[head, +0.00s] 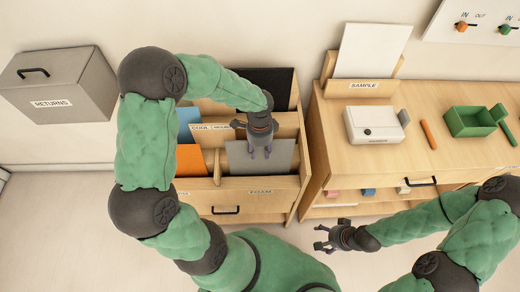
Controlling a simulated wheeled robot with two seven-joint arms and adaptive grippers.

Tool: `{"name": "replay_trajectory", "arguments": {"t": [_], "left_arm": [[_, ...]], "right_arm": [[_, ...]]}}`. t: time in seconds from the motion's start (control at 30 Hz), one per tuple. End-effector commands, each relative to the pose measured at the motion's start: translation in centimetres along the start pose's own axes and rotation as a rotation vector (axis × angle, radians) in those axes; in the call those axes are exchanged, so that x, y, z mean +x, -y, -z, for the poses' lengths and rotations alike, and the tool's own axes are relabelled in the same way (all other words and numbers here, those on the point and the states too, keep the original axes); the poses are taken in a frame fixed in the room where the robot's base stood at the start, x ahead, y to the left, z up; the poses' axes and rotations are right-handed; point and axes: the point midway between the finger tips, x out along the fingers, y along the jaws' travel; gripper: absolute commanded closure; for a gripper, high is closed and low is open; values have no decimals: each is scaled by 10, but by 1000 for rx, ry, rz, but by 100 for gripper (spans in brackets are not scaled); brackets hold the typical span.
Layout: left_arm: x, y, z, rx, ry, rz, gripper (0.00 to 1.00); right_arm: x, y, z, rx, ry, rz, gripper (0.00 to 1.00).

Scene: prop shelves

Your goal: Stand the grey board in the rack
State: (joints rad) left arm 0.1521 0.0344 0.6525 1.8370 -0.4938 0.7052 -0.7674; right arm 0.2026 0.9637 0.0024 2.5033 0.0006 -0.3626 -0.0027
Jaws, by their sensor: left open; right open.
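The grey board (240,160) is in the front right compartment of the wooden rack (290,192), with its lower part hidden behind the front panel labelled FOAM. My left gripper (260,154) is open at the board's upper edge, fingers pointing down in front of its face. I cannot tell whether the fingers touch it. My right gripper (320,237) is open and empty over the floor, in front of and to the right of the rack.
An orange board (190,160), a blue board (187,122) and a black board (272,82) occupy other rack compartments. A grey RETURNS box (75,90) is at left. The right cabinet (385,155) holds a white SAMPLE board (370,50), a white box (372,124) and a green tray (465,125).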

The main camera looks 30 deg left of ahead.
Motion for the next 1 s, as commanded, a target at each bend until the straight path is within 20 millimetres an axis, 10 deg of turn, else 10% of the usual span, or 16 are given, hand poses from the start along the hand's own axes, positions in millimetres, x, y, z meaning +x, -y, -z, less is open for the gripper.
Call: {"name": "replay_trajectory", "arguments": {"t": [1.0], "left_arm": [[-120,0,0,1,0,1,57]], "right_arm": [[0,0,0,0,0,0,25]]}}
